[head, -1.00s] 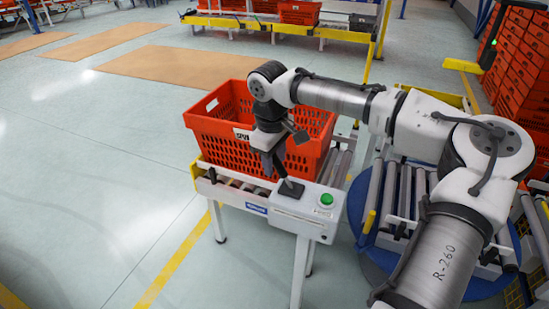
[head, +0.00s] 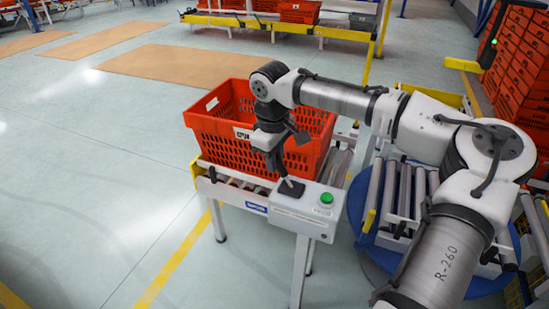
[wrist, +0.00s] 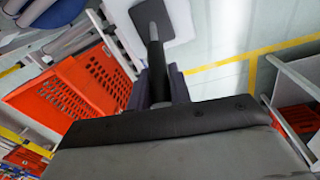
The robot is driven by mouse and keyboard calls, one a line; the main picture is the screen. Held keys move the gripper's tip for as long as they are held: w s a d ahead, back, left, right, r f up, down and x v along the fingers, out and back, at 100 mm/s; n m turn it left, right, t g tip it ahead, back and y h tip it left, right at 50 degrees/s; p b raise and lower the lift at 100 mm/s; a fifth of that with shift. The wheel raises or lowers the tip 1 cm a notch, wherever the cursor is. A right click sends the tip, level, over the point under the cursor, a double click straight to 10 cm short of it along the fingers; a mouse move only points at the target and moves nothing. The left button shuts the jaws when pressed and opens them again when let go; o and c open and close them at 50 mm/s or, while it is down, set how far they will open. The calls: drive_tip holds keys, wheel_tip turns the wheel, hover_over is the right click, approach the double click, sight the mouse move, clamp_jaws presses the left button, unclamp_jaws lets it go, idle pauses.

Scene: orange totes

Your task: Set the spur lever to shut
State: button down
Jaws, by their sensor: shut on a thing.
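The spur lever (head: 287,182) is a dark lever rising from a dark base plate on the grey control box (head: 310,204) at the near end of the spur conveyor. My gripper (head: 277,168) is shut on the lever from above. In the wrist view the lever (wrist: 153,38) and its square plate show beyond my gripper (wrist: 159,88), and the lever runs down between the fingers. The lever leans toward the left in the head view. The fingers hide its upper end.
An orange tote (head: 215,135) stands on the conveyor rollers just behind my gripper. A green button (head: 326,198) sits on the box, right of the lever. A blue round roller table (head: 375,262) lies to the right. The floor at left is clear.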

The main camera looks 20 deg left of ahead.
sight(291, 183)
drive_tip(key=shift+d+r+y+p, duration=0.2)
drive_tip(key=shift+d+y, duration=0.3)
drive_tip(key=shift+y, duration=0.15)
drive_tip(key=shift+d+r+y+p, duration=0.2)
drive_tip(key=shift+d+y, duration=0.25)
drive_tip(key=shift+y, duration=0.2)
drive_tip(key=shift+d+r+y+b, duration=0.15)
drive_tip(key=shift+d+y, duration=0.5)
drive_tip(key=shift+y, duration=0.1)
drive_tip(key=shift+d+r+y+b, duration=0.1)
drive_tip(key=shift+d+y+b, duration=0.05)
drive_tip(key=shift+d+y, duration=0.55)
drive_tip(key=shift+a, duration=0.1)
drive_tip(key=c, duration=1.3)
unclamp_jaws()
drive_tip(key=b+v, duration=0.1)
drive_tip(key=v, duration=1.2)
drive_tip(key=shift+s+d+r, duration=0.25)
drive_tip(key=shift+s+d, duration=0.05)
drive_tip(key=shift+d, duration=0.05)
